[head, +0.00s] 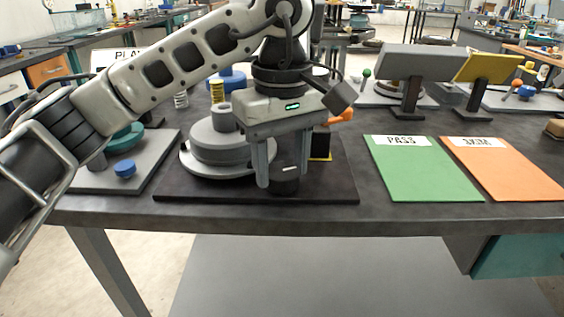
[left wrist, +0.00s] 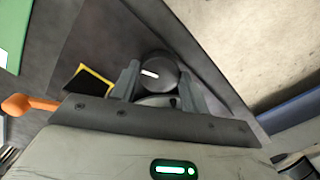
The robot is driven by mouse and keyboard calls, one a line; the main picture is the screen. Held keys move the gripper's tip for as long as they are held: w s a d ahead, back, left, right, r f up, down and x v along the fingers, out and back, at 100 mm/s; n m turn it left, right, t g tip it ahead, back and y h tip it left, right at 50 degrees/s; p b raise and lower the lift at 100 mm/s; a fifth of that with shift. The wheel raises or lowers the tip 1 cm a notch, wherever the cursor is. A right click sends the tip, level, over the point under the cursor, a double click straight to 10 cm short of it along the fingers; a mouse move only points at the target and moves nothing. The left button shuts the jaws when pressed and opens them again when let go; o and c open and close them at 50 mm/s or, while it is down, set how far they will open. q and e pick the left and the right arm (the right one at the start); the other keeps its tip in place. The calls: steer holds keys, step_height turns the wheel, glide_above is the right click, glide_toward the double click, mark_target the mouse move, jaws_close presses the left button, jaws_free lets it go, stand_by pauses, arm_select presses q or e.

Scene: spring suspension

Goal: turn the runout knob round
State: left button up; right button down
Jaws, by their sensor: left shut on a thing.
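The runout knob (head: 285,185) is a dark round knob with a white mark, at the front of a black base plate (head: 335,192). My left gripper (head: 283,178) comes down over it from above, and its two fingers are shut on the knob's sides. In the left wrist view the knob (left wrist: 158,73) sits between the fingertips, with its white mark showing on the top face. Part of the knob is hidden by the fingers. My right gripper is in neither view.
A grey stepped disc (head: 215,150) stands on the base plate left of my gripper. An orange-tipped lever (head: 341,116) is close on the right. A green PASS mat (head: 420,172) and an orange mat (head: 505,172) lie further right. A blue knob (head: 125,168) is at left.

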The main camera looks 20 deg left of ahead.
arm_select(q)
steer(key=shift+m, duration=0.9)
steer(key=m, duration=0.2)
steer(key=shift+m, duration=0.4)
steer(key=m, duration=0.5)
steer(key=shift+m, duration=0.4)
steer(key=o, duration=1)
steer(key=shift+a+r, duration=0.1)
steer(key=shift+r, duration=0.05)
